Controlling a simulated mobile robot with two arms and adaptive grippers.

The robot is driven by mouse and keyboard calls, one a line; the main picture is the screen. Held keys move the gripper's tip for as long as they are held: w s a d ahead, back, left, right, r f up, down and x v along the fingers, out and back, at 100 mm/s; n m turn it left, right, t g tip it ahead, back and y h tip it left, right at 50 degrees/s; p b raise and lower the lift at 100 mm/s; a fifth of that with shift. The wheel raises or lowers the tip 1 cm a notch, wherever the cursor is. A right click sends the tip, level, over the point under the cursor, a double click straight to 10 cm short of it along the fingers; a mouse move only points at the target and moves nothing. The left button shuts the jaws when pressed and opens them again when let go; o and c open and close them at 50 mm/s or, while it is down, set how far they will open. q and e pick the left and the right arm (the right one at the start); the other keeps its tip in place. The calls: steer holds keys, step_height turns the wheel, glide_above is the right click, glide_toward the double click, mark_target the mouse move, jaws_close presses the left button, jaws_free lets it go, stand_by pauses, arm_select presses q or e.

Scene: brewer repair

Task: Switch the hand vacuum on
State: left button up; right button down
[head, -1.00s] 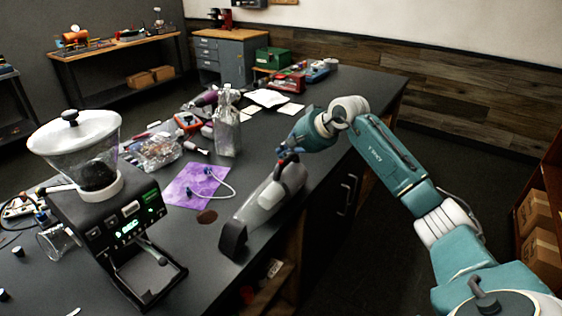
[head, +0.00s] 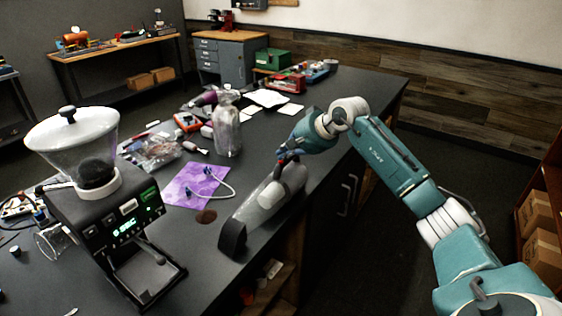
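The hand vacuum (head: 252,220) lies on the dark workbench near its right edge. It has a clear grey body, a black nozzle end toward the front left and a pale part toward the back. My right gripper (head: 285,158) is at the vacuum's back end, pointing down. It is small and dark here, and I cannot tell whether its fingers touch the vacuum or are open or shut. The vacuum's switch cannot be made out. My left gripper is not in view.
The coffee machine (head: 122,225) with its clear hopper stands at the front left. A purple cloth (head: 188,190) with a white tube lies left of the vacuum. A clear bottle (head: 228,132) stands behind it.

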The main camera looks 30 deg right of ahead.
mark_target(284, 163)
steer(key=shift+f, duration=0.15)
stand_by(0.3)
steer(key=shift+r, duration=0.6)
step_height(284, 163, up, 6)
steer(key=p, duration=0.3)
steer(key=shift+p, duration=0.35)
